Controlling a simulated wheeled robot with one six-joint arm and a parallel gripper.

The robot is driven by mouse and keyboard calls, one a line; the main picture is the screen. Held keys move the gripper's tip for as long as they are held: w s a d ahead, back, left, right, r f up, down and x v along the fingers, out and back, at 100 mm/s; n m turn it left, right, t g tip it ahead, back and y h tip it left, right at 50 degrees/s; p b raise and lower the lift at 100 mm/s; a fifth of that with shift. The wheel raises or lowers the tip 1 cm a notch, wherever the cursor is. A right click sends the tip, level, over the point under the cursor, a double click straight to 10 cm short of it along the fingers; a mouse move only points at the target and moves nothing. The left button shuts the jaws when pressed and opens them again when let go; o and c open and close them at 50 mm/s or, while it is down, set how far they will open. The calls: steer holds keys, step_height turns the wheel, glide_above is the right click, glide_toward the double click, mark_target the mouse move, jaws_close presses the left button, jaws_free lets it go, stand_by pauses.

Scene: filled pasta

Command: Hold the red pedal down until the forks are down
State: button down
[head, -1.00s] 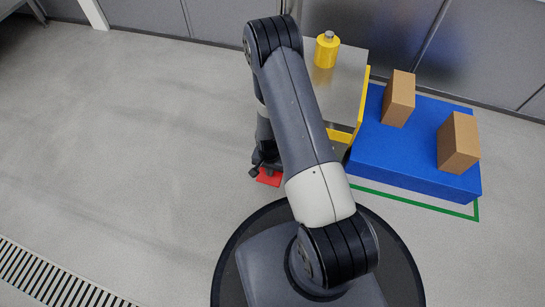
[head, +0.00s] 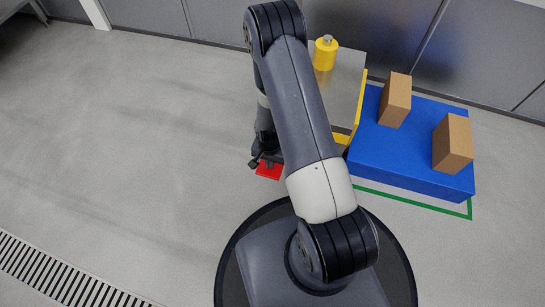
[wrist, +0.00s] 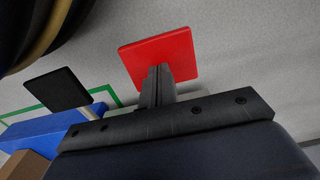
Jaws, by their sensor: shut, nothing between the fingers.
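The red pedal (head: 269,171) is a flat plate low at the near side of the steel-and-yellow machine (head: 344,92). In the wrist view the red pedal (wrist: 172,50) fills the space ahead of my fingers. My gripper (wrist: 159,70) is shut and empty, its tips over the pedal's near edge. In the head view my gripper (head: 263,161) is at the pedal, partly hidden by my arm. I cannot tell whether the tips touch or press it. A black pedal (wrist: 58,90) is to the left in the wrist view. No forks can be made out.
A blue platform (head: 400,160) bearing two brown boxes (head: 395,99) (head: 452,144) is right of the machine, by a green floor outline (head: 420,203). A yellow cylinder (head: 325,53) stands on the machine. The floor at left is clear, with a drain grate (head: 60,270).

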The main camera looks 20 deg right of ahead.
step_height(320, 180, up, 5)
steer(key=p, duration=0.3)
steer(key=shift+r, duration=0.1)
stand_by(0.3)
steer(key=shift+f+b, duration=1.75)
steer(key=shift+f, duration=1.15)
